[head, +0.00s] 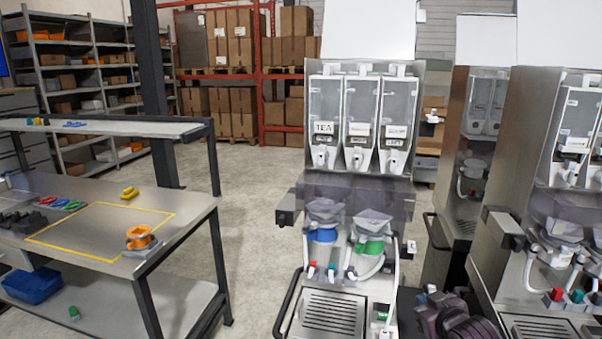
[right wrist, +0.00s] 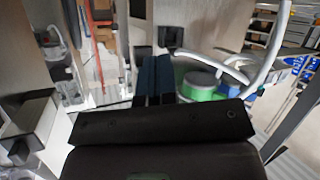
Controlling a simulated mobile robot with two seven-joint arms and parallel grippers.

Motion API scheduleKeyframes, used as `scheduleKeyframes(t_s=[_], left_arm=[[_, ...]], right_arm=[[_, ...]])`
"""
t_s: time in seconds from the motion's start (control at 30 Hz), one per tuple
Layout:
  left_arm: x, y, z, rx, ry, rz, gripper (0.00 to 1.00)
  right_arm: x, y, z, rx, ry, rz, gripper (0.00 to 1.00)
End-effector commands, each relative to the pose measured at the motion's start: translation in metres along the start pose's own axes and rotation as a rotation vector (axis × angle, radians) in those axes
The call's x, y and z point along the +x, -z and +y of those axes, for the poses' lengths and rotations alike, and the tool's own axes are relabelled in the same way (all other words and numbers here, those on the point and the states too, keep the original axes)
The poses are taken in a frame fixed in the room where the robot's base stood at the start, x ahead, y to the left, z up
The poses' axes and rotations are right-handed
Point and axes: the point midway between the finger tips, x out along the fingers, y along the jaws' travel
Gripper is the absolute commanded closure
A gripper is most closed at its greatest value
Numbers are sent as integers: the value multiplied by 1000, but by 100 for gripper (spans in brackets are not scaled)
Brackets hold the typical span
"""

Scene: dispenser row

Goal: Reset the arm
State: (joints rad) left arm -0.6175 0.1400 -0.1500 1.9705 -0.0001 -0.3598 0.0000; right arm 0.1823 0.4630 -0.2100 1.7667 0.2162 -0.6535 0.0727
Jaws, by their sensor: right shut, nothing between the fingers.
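My right arm comes in at the bottom of the head view, right of the middle dispenser machine (head: 348,190). Its dark, rounded links show at the lower edge; the finger ends are too small to make out there. In the right wrist view my right gripper (right wrist: 152,62) has its two dark blue fingers together, with nothing between them. Beyond them in that view are a green-banded cup part (right wrist: 199,84) and a curved white tube (right wrist: 262,68) of a machine. My left arm and gripper are not in view.
The middle machine has three clear canisters, one marked TEA (head: 325,128), and a drip grate (head: 330,315). Another machine (head: 545,200) stands close on the right. A steel workbench (head: 60,190) is at left, with an orange part (head: 139,239). Open floor (head: 245,200) lies between.

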Motion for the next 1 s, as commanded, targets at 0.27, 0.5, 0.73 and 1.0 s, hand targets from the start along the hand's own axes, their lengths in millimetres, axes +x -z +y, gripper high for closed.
scheduleKeyframes(t_s=[0.27,0.5,0.73,1.0], left_arm=[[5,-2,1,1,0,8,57],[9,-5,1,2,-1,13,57],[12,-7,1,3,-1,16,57],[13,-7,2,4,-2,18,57]], right_arm=[[-64,-81,-49,3,-35,104,100],[-126,-162,-79,81,-85,30,100],[-181,-241,-105,179,-113,-125,100],[-207,-274,-115,206,-120,-195,100]])
